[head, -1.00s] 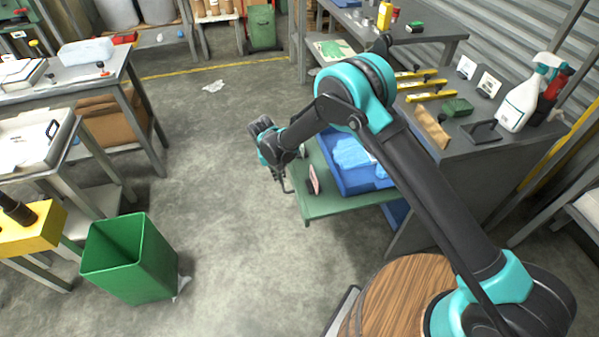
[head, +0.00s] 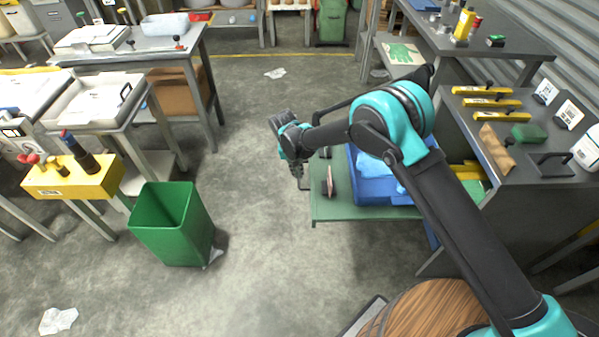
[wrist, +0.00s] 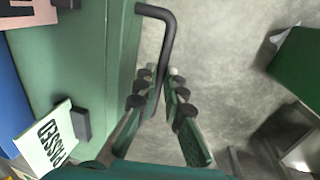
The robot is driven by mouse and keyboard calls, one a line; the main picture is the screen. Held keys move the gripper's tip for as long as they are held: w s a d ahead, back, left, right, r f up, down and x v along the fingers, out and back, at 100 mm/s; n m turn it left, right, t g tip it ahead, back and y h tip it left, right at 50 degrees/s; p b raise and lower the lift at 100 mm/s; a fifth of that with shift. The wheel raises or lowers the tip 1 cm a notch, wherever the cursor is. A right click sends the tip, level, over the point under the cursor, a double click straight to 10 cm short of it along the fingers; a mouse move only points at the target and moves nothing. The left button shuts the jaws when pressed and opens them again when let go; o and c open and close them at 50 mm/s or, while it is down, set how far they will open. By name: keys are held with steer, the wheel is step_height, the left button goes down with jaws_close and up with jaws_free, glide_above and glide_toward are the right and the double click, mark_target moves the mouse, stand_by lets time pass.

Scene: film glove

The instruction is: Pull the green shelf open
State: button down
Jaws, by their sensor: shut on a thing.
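The green shelf (head: 345,211) is slid out to the left from under the grey workbench on the right, standing well clear of it. Its green surface also shows in the wrist view (wrist: 110,85). A dark bent bar handle (wrist: 167,32) runs along its outer edge. My gripper (head: 299,183) is at that outer edge; in the wrist view its fingers (wrist: 163,95) are closed around the handle bar. On the shelf lie a blue bin (head: 372,190) with light blue contents and a small stand with a pinkish card (head: 331,182). A "PASSED" card (wrist: 48,138) shows in the wrist view.
A green waste bin (head: 172,225) stands on the floor to the left, with clear floor between it and the shelf. Crumpled paper (head: 58,320) lies on the floor. Tables with trays line the left. The workbench top (head: 500,155) holds yellow levels and other items.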

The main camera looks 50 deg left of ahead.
steer(key=c, duration=1.6)
jaws_free()
step_height(320, 180, up, 12)
steer(key=s+a, duration=0.1)
steer(key=shift+s+a, duration=0.25)
steer(key=shift+s, duration=0.05)
steer(key=shift+f, duration=0.1)
